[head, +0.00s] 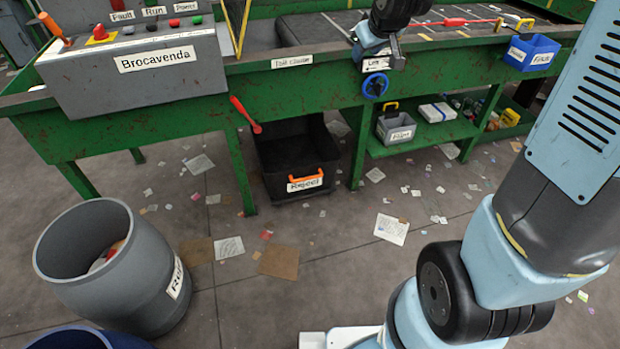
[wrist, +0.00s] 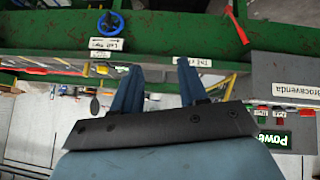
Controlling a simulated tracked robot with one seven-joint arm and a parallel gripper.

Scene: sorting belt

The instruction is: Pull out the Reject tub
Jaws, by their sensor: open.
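The Reject tub (head: 277,187) is a black open bin on the floor under the green bench in the head view. Its front carries an orange handle (head: 306,180) and a white label reading Reject. The tub looks empty, though its back is in shadow. My gripper (head: 378,56) is at the top of the head view, above and to the right of the tub, near the bench edge. In the wrist view my gripper (wrist: 156,75) shows two blue fingers spread apart with nothing between them. The tub is not identifiable in the wrist view.
A blue handwheel (head: 375,86) and a red lever (head: 245,115) stick out from the bench front. A grey barrel (head: 130,285) stands at front left. The floor before the tub holds only scattered papers.

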